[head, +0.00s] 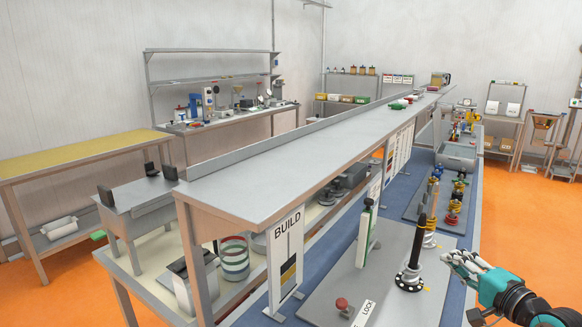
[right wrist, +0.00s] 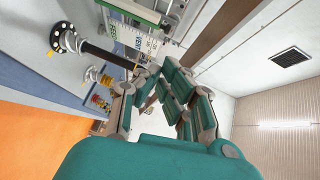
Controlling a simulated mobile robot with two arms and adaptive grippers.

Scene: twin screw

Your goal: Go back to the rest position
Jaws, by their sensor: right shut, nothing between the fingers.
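My right gripper (head: 458,262) is at the lower right of the head view, with grey fingers on a teal body. It is shut and empty. It hovers at the right of the grey board (head: 340,285), beside and apart from a black rod (head: 417,245) standing upright on a round black flange (head: 408,281). In the right wrist view my right gripper (right wrist: 160,88) reaches forward, and the black rod (right wrist: 108,54) and its flange (right wrist: 63,38) are to its left. My left gripper is not in view.
A raised grey shelf (head: 290,160) runs along the bench. A BUILD sign (head: 286,262) and a green-edged white panel (head: 366,232) stand near the board. A red knob (head: 342,304) sits at its front. Several coloured parts stand farther back. Orange floor (head: 520,220) is open at right.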

